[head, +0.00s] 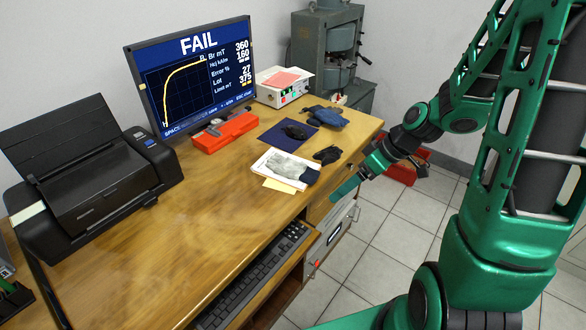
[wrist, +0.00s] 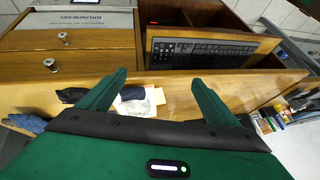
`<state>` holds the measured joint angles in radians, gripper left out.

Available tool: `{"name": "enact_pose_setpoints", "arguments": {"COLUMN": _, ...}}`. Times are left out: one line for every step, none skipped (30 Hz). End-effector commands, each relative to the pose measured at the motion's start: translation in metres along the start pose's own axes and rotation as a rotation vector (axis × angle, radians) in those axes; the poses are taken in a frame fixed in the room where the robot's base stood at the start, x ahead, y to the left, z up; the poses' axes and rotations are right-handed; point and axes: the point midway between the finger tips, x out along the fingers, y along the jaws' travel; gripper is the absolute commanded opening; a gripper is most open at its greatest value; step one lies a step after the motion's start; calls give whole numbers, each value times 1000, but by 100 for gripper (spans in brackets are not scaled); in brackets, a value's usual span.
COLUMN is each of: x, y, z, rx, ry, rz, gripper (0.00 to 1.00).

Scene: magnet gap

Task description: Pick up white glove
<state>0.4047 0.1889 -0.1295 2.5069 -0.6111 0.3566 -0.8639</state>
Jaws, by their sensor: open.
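The white glove (head: 285,165) is greyish white with a dark cuff (head: 311,176). It lies flat on a white sheet or booklet near the desk's front edge. In the wrist view its dark cuff (wrist: 132,93) shows between my fingers, with the white sheet (wrist: 148,101) around it; my gripper body hides part of it. My gripper (head: 362,182) is open and empty, off the desk's front edge, to the right of the glove and apart from it. Its two fingers (wrist: 158,82) are spread in the wrist view.
A small black glove (head: 327,155) lies right of the white one. A dark glove (head: 296,130) on a navy cloth and blue gloves (head: 327,116) lie behind. An orange case (head: 225,132), monitor (head: 195,75) and printer (head: 85,160) stand further back. Bare desktop (head: 190,215) is front left.

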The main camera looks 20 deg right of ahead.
Motion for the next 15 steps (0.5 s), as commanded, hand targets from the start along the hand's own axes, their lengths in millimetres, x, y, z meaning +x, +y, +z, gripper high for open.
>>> {"name": "enact_pose_setpoints", "arguments": {"x": 14, "y": 3, "z": -7, "rx": -35, "ry": 45, "rz": -27, "gripper": 84}}
{"name": "enact_pose_setpoints", "arguments": {"x": 21, "y": 4, "z": -13, "rx": -62, "ry": 77, "rz": -38, "gripper": 84}}
{"name": "enact_pose_setpoints", "arguments": {"x": 29, "y": 5, "z": -21, "rx": -96, "ry": 123, "rz": -51, "gripper": 84}}
{"name": "enact_pose_setpoints", "arguments": {"x": 35, "y": 7, "z": -27, "rx": -118, "ry": 158, "rz": -58, "gripper": 84}}
{"name": "enact_pose_setpoints", "arguments": {"x": 40, "y": 8, "z": -33, "rx": -139, "ry": 193, "rz": -64, "gripper": 84}}
{"name": "enact_pose_setpoints", "arguments": {"x": 47, "y": 11, "z": -41, "rx": -167, "ry": 241, "rz": -69, "gripper": 84}}
{"name": "enact_pose_setpoints", "arguments": {"x": 52, "y": 13, "z": -47, "rx": -184, "ry": 277, "rz": -71, "gripper": 84}}
{"name": "enact_pose_setpoints", "arguments": {"x": 56, "y": 15, "z": -52, "rx": -199, "ry": 313, "rz": -71, "gripper": 84}}
{"name": "enact_pose_setpoints", "arguments": {"x": 60, "y": 17, "z": -59, "rx": -218, "ry": 361, "rz": -68, "gripper": 84}}
{"name": "enact_pose_setpoints", "arguments": {"x": 63, "y": 20, "z": -64, "rx": -229, "ry": 394, "rz": -64, "gripper": 84}}
{"name": "enact_pose_setpoints", "arguments": {"x": 66, "y": 23, "z": -68, "rx": -237, "ry": 425, "rz": -58, "gripper": 84}}
{"name": "enact_pose_setpoints", "arguments": {"x": 69, "y": 26, "z": -73, "rx": -247, "ry": 464, "rz": -50, "gripper": 84}}
{"name": "enact_pose_setpoints", "arguments": {"x": 70, "y": 29, "z": -77, "rx": -254, "ry": 489, "rz": -43, "gripper": 84}}
{"name": "enact_pose_setpoints", "arguments": {"x": 72, "y": 31, "z": -80, "rx": -259, "ry": 514, "rz": -36, "gripper": 84}}
{"name": "enact_pose_setpoints", "arguments": {"x": 73, "y": 35, "z": -84, "rx": -264, "ry": 544, "rz": -25, "gripper": 84}}
